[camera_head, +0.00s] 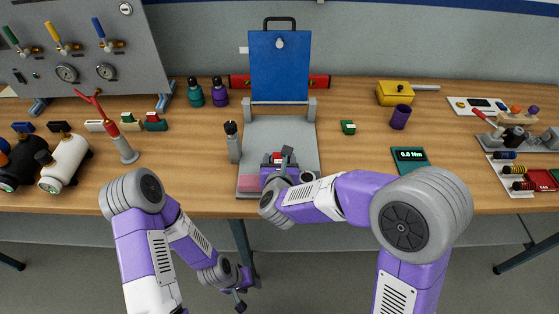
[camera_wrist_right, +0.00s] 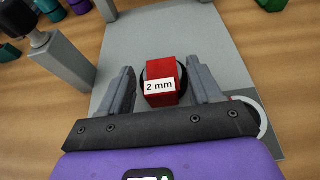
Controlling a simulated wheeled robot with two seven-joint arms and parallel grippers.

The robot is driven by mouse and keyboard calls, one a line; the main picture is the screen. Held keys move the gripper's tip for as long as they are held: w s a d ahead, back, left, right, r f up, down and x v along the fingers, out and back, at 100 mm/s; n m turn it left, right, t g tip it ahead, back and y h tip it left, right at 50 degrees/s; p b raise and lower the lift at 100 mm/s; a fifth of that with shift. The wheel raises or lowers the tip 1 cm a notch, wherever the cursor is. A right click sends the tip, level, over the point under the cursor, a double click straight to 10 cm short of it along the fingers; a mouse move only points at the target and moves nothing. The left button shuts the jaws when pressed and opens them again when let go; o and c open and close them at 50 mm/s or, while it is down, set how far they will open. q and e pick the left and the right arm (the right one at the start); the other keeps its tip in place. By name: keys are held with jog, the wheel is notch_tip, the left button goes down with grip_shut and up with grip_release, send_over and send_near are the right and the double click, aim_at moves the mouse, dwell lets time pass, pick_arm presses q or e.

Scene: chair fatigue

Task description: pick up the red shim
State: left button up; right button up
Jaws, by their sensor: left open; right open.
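The red shim (camera_wrist_right: 164,80) is a small red block with a white "2 mm" label. It stands over a dark round spot on a grey plate (camera_wrist_right: 178,25). In the head view the red shim (camera_head: 277,155) is partly hidden by my right gripper (camera_head: 277,160). In the right wrist view my right gripper (camera_wrist_right: 161,76) is open, with one finger on each side of the shim and visible gaps to it. My left gripper (camera_head: 240,298) is open and empty, low in front of the table, below its front edge.
A grey post with a black knob (camera_head: 233,142) stands left of the shim. A blue panel (camera_head: 280,66) rises behind the grey plate.

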jog(key=c, duration=1)
